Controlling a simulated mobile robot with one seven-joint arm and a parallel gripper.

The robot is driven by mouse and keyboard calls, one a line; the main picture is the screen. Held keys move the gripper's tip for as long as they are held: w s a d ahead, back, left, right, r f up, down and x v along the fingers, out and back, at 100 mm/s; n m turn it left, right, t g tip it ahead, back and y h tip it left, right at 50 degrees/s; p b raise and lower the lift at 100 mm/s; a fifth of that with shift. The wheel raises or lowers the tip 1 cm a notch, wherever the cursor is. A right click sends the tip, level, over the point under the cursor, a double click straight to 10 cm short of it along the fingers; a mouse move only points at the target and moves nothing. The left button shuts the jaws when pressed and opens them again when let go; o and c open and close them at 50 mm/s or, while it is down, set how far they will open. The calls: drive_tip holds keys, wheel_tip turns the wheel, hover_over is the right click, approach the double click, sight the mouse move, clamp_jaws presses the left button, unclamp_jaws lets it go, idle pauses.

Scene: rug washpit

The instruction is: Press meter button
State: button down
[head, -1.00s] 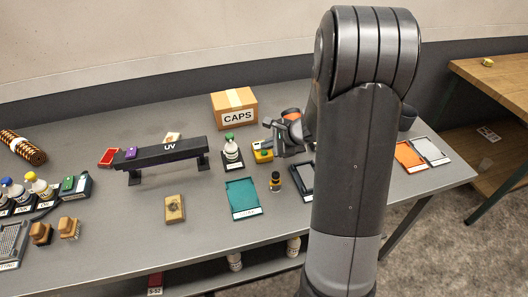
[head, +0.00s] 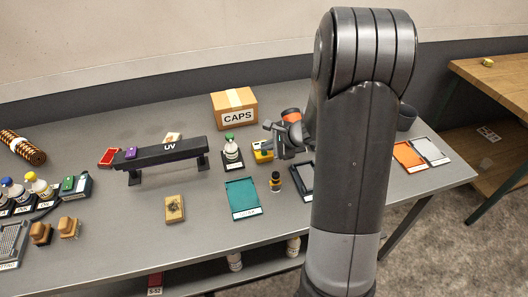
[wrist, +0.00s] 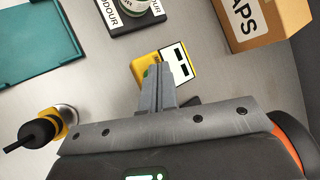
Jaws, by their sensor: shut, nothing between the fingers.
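The yellow meter (head: 262,152) lies on the grey table in front of the CAPS box. In the wrist view the meter (wrist: 182,58) shows a pale face with dark windows. A green button (wrist: 146,72) shows at its left, partly covered by my fingers. My gripper (wrist: 158,70) is shut and empty, with its fingertips over the meter's near left part, close beside the button. I cannot tell whether the tips touch it. In the head view my gripper comes in from the right, and its wrist hides some of the meter's right side.
The CAPS box (head: 234,109) stands behind. A white bottle with a green cap (head: 231,150) stands left of the meter. The black UV stand (head: 165,155) is further left.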

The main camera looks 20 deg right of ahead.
drive_tip(key=shift+f, duration=0.25)
idle(0.4)
drive_tip(key=shift+r, duration=0.7)
drive_tip(key=shift+r, duration=3)
